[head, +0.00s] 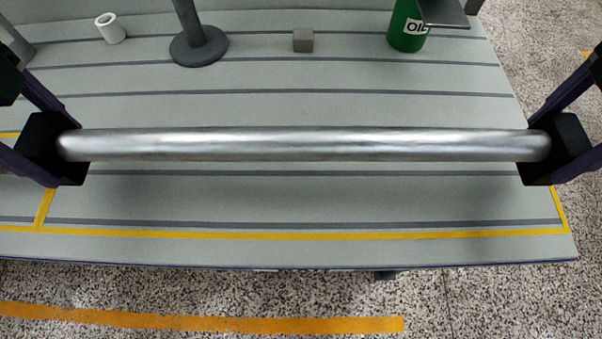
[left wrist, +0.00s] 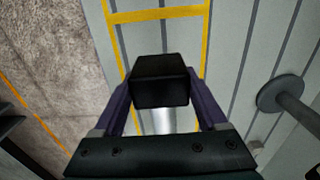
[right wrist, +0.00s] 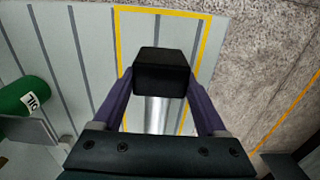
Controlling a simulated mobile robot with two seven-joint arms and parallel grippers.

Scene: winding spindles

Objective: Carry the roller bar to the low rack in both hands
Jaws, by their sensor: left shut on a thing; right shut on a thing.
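The roller bar (head: 300,144) is a long shiny metal cylinder. In the head view it lies level across the picture, above the grey striped table. My left gripper (head: 60,147) is shut on its left end, and my right gripper (head: 545,147) is shut on its right end. A short piece of the bar shows between the fingers in the left wrist view (left wrist: 164,120) and in the right wrist view (right wrist: 155,114). Black finger pads hide the bar's ends. I cannot make out the low rack in any view.
The table (head: 300,190) has grey stripes and a yellow outline near its front edge. At the back stand a white cup-like ring (head: 110,28), a dark post on a round base (head: 198,45), a small grey block (head: 303,40) and a green oil can (head: 407,28). Speckled floor lies in front.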

